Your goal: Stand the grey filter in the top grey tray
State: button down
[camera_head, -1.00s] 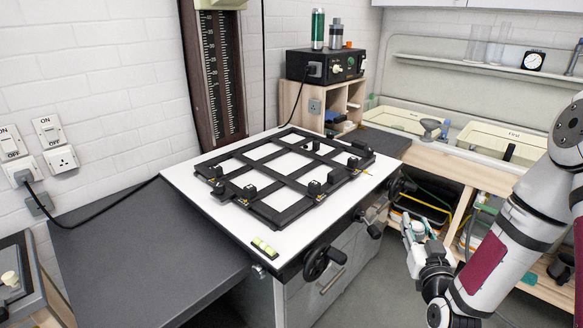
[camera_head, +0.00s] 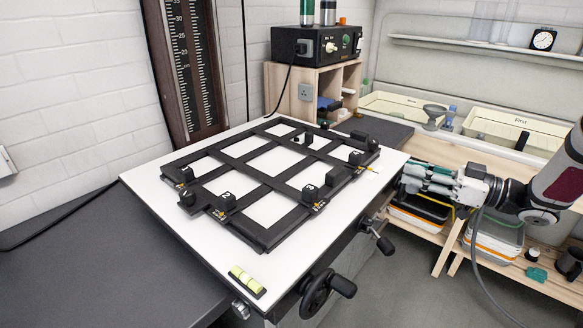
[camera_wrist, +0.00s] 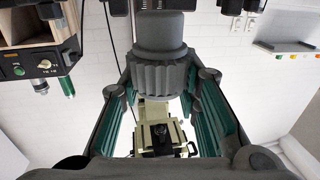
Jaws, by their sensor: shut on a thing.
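My gripper (camera_head: 412,180) is at the right of the enlarger baseboard in the head view, pointing left, above the lower shelf. In the wrist view, its green-padded fingers (camera_wrist: 160,88) stand on either side of a dark grey, ribbed round piece, which I take as the grey filter (camera_wrist: 160,62). The gripper is shut on it; the exact contact is partly hidden. The filter cannot be made out clearly in the head view. A grey tray (camera_head: 505,236) lies on top of a stack on the lower shelf at the right, partly behind my arm and its cable.
The white baseboard (camera_head: 150,185) carries a black easel (camera_head: 252,165); crank handles (camera_head: 328,288) stick out at its front right. Another tray stack (camera_head: 420,212) sits under the bench behind my gripper. Basins (camera_head: 515,128) line the bench. The grey floor is clear.

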jog(key=a, duration=0.4)
jog(key=a+f+p, duration=0.1)
jog(key=a, duration=0.9)
jog(key=shift+w+a+f, duration=0.15)
jog(key=shift+w+a, duration=0.1)
jog(key=shift+a+f, duration=0.25)
jog(key=shift+f, duration=0.65)
jog(key=shift+a+f, duration=0.25)
jog(key=shift+f, duration=0.65)
jog(key=shift+f, duration=0.2)
jog(key=c, duration=1.2)
grip_release()
